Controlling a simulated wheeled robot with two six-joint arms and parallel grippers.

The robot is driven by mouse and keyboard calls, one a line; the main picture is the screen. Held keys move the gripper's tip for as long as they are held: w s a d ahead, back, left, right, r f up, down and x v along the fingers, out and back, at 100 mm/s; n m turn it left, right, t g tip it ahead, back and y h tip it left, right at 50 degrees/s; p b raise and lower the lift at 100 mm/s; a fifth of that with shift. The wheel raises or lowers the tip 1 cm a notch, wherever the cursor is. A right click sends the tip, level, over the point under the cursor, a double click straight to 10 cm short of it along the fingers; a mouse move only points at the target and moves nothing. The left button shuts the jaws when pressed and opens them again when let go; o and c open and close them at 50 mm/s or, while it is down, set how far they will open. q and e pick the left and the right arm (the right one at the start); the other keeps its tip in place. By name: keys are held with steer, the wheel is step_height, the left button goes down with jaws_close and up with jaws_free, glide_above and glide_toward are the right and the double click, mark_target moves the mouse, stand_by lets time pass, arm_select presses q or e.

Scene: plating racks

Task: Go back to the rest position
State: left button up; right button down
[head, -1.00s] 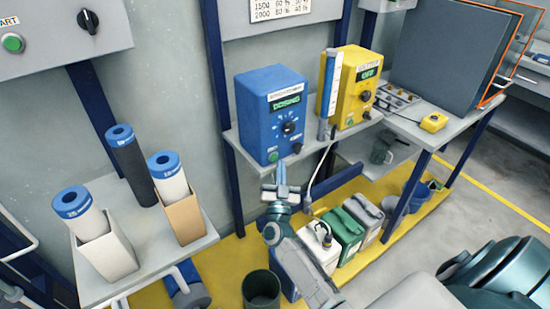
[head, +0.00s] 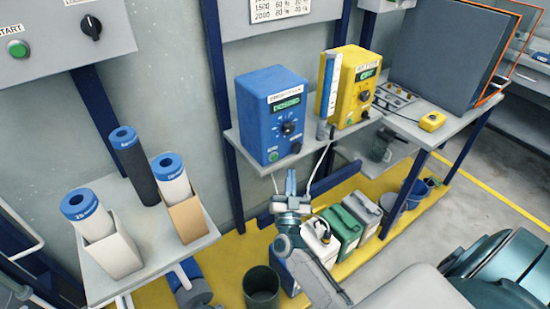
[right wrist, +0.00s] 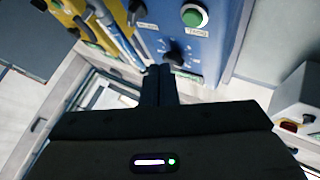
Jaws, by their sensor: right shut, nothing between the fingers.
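My right gripper (head: 290,183) is in the middle of the head view, in front of and below the shelf with the blue box. Its fingers are together with nothing between them. In the right wrist view its closed fingers (right wrist: 158,88) point toward the blue control box (right wrist: 187,40), apart from it as far as I can tell. My left gripper is in neither view.
The blue dosing box (head: 272,115) and yellow box (head: 350,88) stand on a grey shelf (head: 240,150). Several canisters (head: 338,229) and a dark bucket (head: 262,288) stand below on the yellow floor. Filter cartridges (head: 88,215) stand on the left shelf. Grey floor at right (head: 490,200) is clear.

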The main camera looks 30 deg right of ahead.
stand_by(0.5)
steer(key=s+a+f+n+g+y, duration=0.1)
steer(key=s+a+f+n+y, duration=0.2)
steer(key=f, duration=0.8)
steer(key=a+f+n+g+y, duration=0.1)
steer(key=f+n+y, duration=0.4)
steer(key=f, duration=0.5)
steer(key=s+a+f+g+y, duration=0.1)
steer(key=s+f+g+y, duration=0.15)
steer(key=s+f, duration=0.4)
steer(key=s+a+f+g+y, duration=0.1)
steer(key=s+f+g, duration=0.25)
steer(key=f, duration=0.65)
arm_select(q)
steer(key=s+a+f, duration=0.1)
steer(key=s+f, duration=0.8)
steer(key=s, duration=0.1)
arm_select(e)
steer(key=s+f+g, duration=0.3)
steer(key=s+f, duration=0.3)
steer(key=s, duration=0.5)
steer(key=s+d+f+n+g, duration=0.1)
steer(key=s+f+g, duration=0.3)
steer(key=s, duration=0.7)
steer(key=s+f+g, duration=0.3)
steer(key=s+f, duration=0.4)
steer(key=s, duration=0.4)
steer(key=shift+s+d+f+n+g, duration=0.25)
steer(key=shift+s+f+n+g, duration=0.05)
steer(key=shift+s, duration=0.1)
